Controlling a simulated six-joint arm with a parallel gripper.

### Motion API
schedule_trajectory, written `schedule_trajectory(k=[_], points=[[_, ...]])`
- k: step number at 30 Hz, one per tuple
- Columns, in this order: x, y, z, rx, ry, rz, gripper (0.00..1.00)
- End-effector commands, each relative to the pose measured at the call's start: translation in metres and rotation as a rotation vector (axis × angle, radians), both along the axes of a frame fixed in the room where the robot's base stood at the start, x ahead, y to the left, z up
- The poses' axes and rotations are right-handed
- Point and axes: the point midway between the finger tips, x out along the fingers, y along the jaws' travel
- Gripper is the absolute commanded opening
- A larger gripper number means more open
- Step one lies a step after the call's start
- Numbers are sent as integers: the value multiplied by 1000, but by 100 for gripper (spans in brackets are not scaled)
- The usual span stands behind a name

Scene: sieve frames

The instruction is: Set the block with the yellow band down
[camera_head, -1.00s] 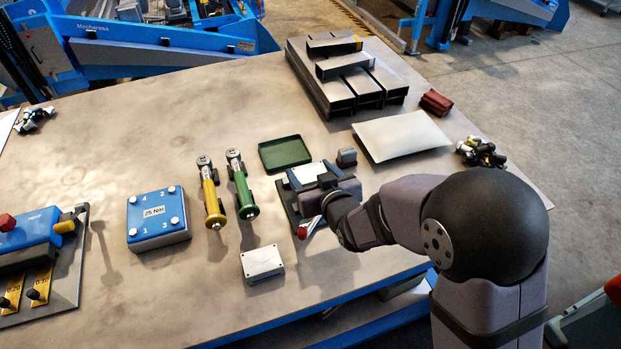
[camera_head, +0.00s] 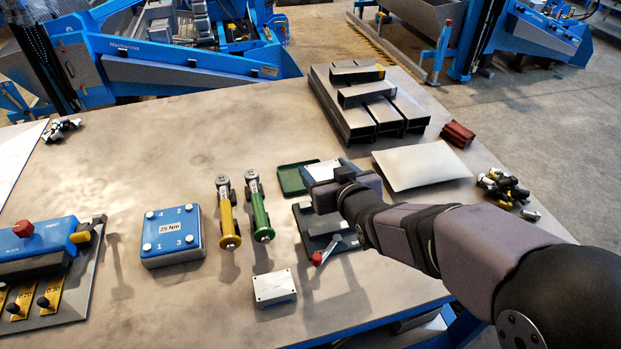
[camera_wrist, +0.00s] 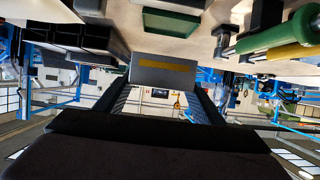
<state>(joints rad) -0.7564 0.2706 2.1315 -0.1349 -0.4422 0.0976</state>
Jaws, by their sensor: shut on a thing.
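The block with the yellow band (camera_wrist: 150,78) is grey in the wrist view, with the band running along the face toward the camera. My gripper (camera_wrist: 163,88) is shut on it, one finger at each side. In the head view, the bright top of what appears to be this block (camera_head: 322,170) shows at my gripper (camera_head: 326,184), which hides much of it. It is held above the table, between the clamp fixture (camera_head: 312,222) with a red-tipped lever and the green tray (camera_head: 290,181). The tray is partly hidden and its visible part is empty.
Yellow (camera_head: 226,215) and green (camera_head: 260,213) tools lie to the left. A light box (camera_head: 274,288) stands in front, a blue box (camera_head: 172,236) farther left. Steel profiles (camera_head: 352,119) are stacked at the back, and a pale sheet (camera_head: 422,165) lies right.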

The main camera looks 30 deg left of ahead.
Motion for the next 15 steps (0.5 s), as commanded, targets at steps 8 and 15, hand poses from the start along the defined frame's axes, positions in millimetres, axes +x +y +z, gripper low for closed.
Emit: schedule_trajectory(k=[8, 15], points=[[21, 40, 15, 3, -6, 94, 24], [39, 70, 19, 3, -4, 181, 24]])
